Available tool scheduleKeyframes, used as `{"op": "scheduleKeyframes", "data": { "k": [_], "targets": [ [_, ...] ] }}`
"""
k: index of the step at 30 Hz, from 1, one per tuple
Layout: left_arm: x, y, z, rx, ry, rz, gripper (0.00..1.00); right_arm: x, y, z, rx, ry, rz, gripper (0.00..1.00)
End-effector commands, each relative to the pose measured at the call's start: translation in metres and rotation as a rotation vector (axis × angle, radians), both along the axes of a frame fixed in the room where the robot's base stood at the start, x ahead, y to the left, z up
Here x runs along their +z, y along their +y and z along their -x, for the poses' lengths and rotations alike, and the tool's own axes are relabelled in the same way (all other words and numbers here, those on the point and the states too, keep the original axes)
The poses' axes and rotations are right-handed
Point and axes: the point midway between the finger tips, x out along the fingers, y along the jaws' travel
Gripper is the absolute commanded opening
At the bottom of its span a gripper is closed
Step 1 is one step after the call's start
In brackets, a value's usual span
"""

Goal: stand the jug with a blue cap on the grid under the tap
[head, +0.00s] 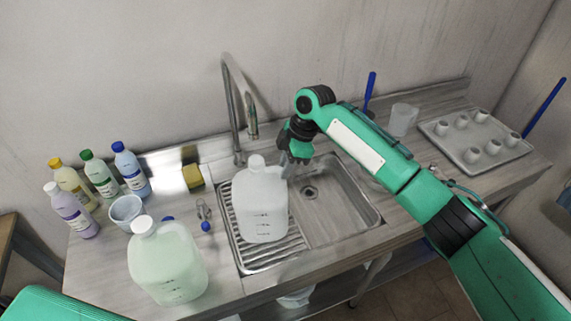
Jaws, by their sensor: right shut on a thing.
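A translucent white jug (262,205) is upright over the ribbed grid (260,254) at the left of the sink, in front of the tap (238,110). Its cap looks white; I see no blue on it. I cannot tell whether its base touches the grid. My right gripper (291,163) is shut on the jug near its upper right side; the grip itself is partly hidden. A second jug (170,265), pale green with a white cap, stands on the counter at front left. My left gripper is out of view.
Several detergent bottles, one blue-capped (132,172), stand at the left beside a small tub (125,210). A yellow sponge (193,177) lies behind the grid. The sink basin (335,215) is empty. A tray (472,150) with several white cups is at right.

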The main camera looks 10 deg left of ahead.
Motion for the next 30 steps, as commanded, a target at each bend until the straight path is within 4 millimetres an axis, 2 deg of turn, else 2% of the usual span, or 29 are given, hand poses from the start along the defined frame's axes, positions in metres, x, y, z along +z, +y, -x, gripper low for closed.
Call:
{"op": "scheduleKeyframes", "data": {
  "k": [7, 8, 11, 12, 23, 26, 30],
  "targets": [
    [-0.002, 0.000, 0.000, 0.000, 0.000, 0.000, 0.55, -0.004, 0.000, 0.000, 0.000, 0.000, -0.001, 0.00],
    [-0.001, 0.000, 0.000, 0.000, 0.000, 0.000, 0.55, -0.003, 0.000, 0.000, 0.000, 0.000, -0.001, 0.22],
    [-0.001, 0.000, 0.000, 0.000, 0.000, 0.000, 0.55, -0.003, 0.000, 0.000, 0.000, 0.000, 0.000, 0.41],
    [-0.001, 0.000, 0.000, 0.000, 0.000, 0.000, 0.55, -0.003, 0.000, 0.000, 0.000, 0.000, 0.000, 0.43],
    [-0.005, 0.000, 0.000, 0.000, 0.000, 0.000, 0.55, 0.001, -0.002, -0.002, 0.000, -0.001, 0.000, 0.43],
    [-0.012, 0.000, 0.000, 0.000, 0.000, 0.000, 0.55, 0.013, -0.006, -0.004, 0.000, -0.004, -0.002, 0.43],
    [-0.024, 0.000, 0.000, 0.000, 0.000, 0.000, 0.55, 0.041, -0.015, -0.010, -0.001, -0.005, -0.001, 0.43]
  ]
}}
